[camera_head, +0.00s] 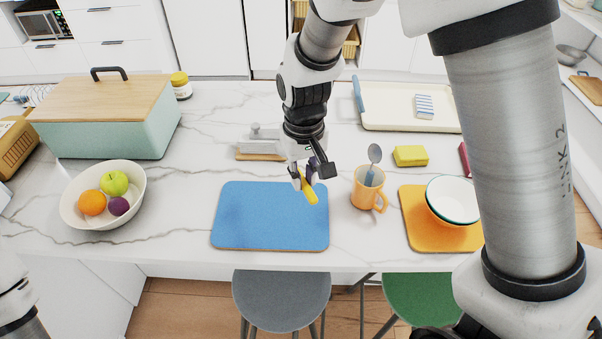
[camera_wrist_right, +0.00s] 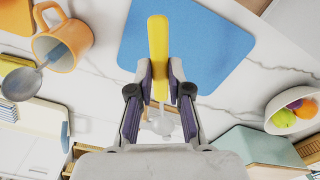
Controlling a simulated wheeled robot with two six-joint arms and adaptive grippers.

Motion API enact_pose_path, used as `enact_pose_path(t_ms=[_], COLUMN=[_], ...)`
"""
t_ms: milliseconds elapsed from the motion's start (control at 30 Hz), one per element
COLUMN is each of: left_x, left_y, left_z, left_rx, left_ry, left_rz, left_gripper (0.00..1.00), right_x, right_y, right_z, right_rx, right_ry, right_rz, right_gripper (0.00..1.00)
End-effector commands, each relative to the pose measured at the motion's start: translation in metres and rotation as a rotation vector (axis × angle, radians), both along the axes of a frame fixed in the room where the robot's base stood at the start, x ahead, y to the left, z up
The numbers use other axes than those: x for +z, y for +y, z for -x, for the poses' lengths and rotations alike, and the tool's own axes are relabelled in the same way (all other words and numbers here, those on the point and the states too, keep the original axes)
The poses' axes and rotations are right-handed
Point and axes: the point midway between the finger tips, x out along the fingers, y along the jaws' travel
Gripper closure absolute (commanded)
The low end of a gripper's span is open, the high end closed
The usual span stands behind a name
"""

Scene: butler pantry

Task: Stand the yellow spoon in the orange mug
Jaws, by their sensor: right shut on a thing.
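My right gripper (camera_head: 303,178) is shut on the yellow spoon (camera_head: 310,195), above the back right part of the blue mat. A grey-blue spoon (camera_head: 374,157) leans in the mug. The mug also shows at upper left in the right wrist view (camera_wrist_right: 70,48). My left gripper is out of view.
The blue mat (camera_head: 260,225) is bare. An orange board (camera_head: 413,215) with stacked bowls (camera_head: 453,198) lies right of the mug, a yellow sponge (camera_head: 410,156) behind it. A cream tray (camera_head: 390,116) is farther back. A fruit bowl (camera_head: 75,213) and a green bread box (camera_head: 110,135) stand left.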

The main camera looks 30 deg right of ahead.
Motion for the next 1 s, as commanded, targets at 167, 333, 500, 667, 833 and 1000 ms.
enact_pose_path(t_ms=[167, 333, 500, 667, 833, 1000], left_x=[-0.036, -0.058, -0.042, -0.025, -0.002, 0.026], left_y=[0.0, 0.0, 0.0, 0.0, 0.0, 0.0], left_z=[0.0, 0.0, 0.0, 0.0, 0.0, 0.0], left_rx=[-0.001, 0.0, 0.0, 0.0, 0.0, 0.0], left_ry=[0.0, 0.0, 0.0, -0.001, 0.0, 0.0], left_rz=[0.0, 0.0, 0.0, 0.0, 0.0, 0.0], left_gripper=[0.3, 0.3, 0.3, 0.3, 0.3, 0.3], right_x=[-0.036, -0.058, -0.054, -0.051, -0.035, -0.003], right_y=[0.0, 0.0, -0.01, -0.03, -0.061, -0.102], right_z=[0.0, 0.0, 0.017, 0.045, 0.073, 0.091], right_rx=[0.0, 0.0, 0.082, 0.237, 0.46, 0.749], right_ry=[0.0, -0.001, 0.061, 0.181, 0.376, 0.655], right_rz=[0.0, 0.0, -0.004, 0.006, 0.063, 0.221], right_gripper=[1.0, 1.0, 1.0, 1.0, 1.0, 1.0])
